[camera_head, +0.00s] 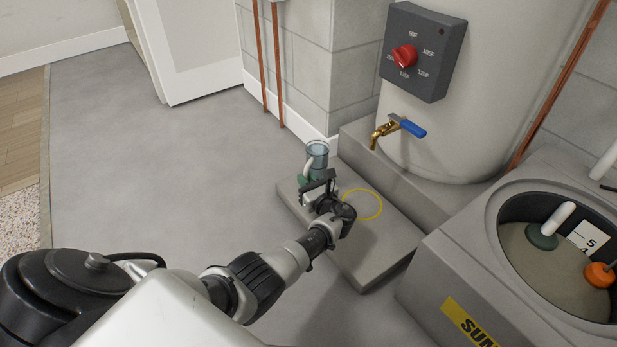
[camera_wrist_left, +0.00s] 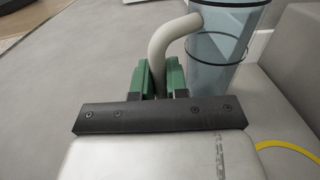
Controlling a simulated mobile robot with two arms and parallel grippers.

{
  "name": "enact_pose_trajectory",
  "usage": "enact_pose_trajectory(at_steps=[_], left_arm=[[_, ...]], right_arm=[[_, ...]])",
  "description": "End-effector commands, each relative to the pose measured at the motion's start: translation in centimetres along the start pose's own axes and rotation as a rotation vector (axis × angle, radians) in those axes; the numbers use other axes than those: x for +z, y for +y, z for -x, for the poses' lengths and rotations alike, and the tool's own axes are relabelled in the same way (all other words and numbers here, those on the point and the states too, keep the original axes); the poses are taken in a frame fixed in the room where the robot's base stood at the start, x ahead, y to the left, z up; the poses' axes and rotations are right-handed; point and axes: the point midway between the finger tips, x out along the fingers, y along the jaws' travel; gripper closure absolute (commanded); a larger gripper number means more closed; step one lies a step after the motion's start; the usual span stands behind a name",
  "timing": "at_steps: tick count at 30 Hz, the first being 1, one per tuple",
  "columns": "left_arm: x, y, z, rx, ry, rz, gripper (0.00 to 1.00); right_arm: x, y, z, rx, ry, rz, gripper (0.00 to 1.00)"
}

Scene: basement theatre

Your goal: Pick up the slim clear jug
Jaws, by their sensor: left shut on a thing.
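The slim clear jug (camera_head: 318,150) is a bluish transparent cylinder with a dark rim and a pale curved handle. It stands at the far left part of the low grey slab (camera_head: 376,246), and its lower part is hidden behind my gripper in the head view. My left gripper (camera_head: 305,180) is at the jug's handle side. In the left wrist view, the gripper's green fingers (camera_wrist_left: 158,80) are shut on the pale handle (camera_wrist_left: 166,38), with the jug's clear body (camera_wrist_left: 222,60) just to the right. I cannot tell whether the jug's base touches the slab. My right gripper is not in view.
A yellow ring (camera_head: 362,204) is marked on the slab. Behind it stands a boiler tank with a brass tap (camera_head: 384,131) and blue lever. A grey sump box (camera_head: 445,262) with an open round pit stands at right. Open grey floor lies at left.

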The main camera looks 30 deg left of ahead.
Motion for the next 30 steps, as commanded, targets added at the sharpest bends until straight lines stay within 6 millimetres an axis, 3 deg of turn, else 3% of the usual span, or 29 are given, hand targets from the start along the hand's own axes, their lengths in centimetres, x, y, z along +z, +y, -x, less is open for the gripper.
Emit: enact_pose_trajectory(at_steps=[14, 30], left_arm=[[1.8, 0.0, 0.0, 0.0, -0.003, 0.002, 1.0], [6.1, -0.1, 0.0, 0.0, -0.003, 0.003, 1.0]], right_arm=[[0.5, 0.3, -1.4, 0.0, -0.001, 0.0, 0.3], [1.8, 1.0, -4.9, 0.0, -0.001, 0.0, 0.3]])
